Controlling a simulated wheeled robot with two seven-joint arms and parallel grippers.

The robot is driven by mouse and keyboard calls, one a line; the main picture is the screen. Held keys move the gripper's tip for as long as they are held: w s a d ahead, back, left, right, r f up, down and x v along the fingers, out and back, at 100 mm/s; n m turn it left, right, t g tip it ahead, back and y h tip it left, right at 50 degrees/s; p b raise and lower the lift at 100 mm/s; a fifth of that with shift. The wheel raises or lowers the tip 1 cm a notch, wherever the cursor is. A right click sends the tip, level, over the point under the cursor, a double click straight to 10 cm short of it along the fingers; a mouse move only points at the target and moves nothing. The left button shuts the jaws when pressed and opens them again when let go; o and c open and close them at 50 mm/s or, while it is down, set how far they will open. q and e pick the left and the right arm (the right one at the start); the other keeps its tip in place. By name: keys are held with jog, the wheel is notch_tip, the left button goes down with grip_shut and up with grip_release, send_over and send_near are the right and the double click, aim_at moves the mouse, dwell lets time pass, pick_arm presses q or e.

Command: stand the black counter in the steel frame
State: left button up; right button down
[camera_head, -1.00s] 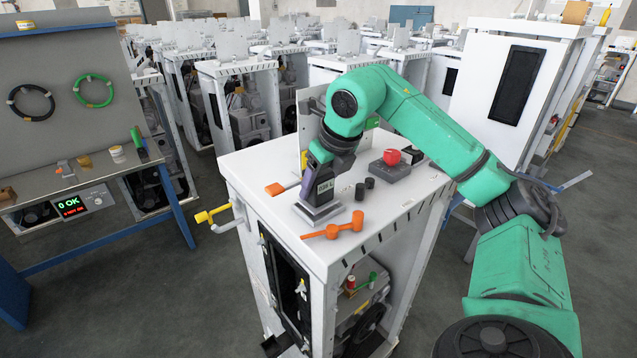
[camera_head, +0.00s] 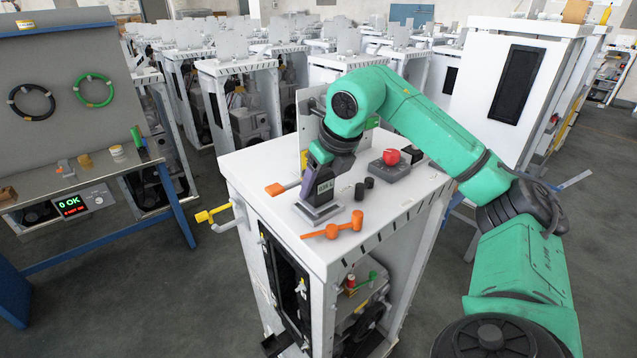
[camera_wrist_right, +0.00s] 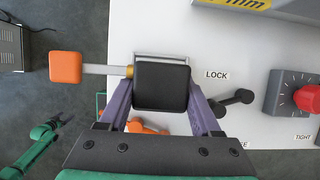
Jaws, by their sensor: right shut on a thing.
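The black counter (camera_head: 325,188), a dark block with a small display, stands upright at the steel frame (camera_head: 319,214) on the white cabinet top. In the right wrist view I see the counter's flat black top (camera_wrist_right: 162,85) and a strip of steel frame (camera_wrist_right: 175,55) behind it. My right gripper (camera_head: 324,180) points down and is shut on the counter, with a purple finger on each side. The frame's far rim shows; the counter's lower end is hidden, so I cannot tell how deep it sits.
A lever with an orange block handle (camera_wrist_right: 65,67) lies beside the frame, close to the counter. Another orange lever (camera_head: 333,230) lies in front. Black knobs (camera_head: 365,187) and a grey box (camera_head: 391,170) with a red knob stand to the right. An upright plate rises behind.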

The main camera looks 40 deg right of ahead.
dwell(0.4)
jog(key=shift+f+b, duration=0.3)
jog(key=shift+f, duration=0.1)
jog(key=shift+f+b, duration=0.5)
jog(key=shift+f, duration=0.1)
grip_release()
jog(key=shift+r, duration=0.1)
